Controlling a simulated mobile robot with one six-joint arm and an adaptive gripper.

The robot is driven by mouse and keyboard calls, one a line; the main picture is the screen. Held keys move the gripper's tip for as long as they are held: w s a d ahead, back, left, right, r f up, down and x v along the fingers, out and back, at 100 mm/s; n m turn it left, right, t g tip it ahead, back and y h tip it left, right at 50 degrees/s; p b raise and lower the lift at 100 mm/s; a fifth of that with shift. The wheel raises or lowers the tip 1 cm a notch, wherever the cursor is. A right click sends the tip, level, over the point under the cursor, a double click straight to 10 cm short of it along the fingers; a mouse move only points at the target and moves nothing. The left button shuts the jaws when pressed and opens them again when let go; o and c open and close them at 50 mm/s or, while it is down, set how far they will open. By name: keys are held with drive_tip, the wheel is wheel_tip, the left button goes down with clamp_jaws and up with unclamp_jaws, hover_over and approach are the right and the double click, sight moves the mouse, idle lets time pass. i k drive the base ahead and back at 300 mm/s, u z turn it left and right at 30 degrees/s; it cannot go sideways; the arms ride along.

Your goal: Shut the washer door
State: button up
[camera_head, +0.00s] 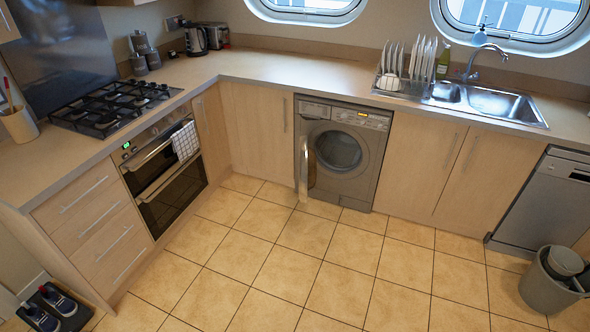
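The grey washer (372,178) stands under the far counter, between wooden cabinet fronts. Its round door (304,166) is open, swung out on the left side of the machine and seen nearly edge-on. The dark round drum opening (338,151) is uncovered. My gripper is not in view.
The tiled floor (291,240) in front of the washer is clear. An oven (165,170) with a hanging towel is at left, and a grey dishwasher (525,205) is at right. A grey bin (548,290) stands at the lower right. Shoes (55,308) lie at the lower left.

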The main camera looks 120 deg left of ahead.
sight(304, 146)
drive_tip(key=u, duration=0.15)
drive_tip(key=k, duration=0.4)
drive_tip(key=u, duration=3.05)
drive_tip(key=i, duration=0.25)
drive_tip(key=u, duration=0.45)
